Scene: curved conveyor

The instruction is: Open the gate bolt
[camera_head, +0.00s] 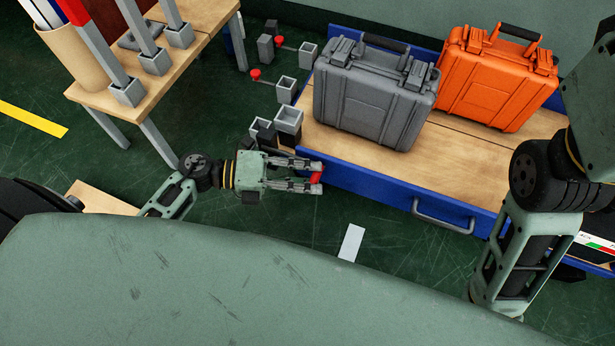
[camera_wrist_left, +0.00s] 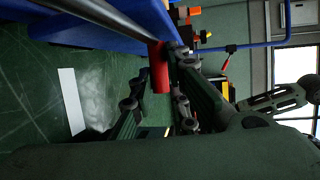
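The red bolt handle (camera_head: 316,177) is at the left end of the blue-sided conveyor, beside its near edge. It shows as a red cylinder in the left wrist view (camera_wrist_left: 160,70). My left gripper (camera_head: 316,172) points right, with its fingertips at the handle. In the left wrist view its fingers (camera_wrist_left: 158,72) are apart on either side of the red cylinder, with narrow gaps. Contact is not clear. The rest of the bolt is hidden. My right arm shows at the right, but its gripper is out of view.
A grey case (camera_head: 375,95) and an orange case (camera_head: 495,78) stand on the conveyor's wooden top (camera_head: 460,160). A grey bar handle (camera_head: 443,218) projects from its blue side. Grey post sockets (camera_head: 288,120) stand behind my left gripper. A wooden table (camera_head: 190,40) is at upper left. Green floor lies below the gripper.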

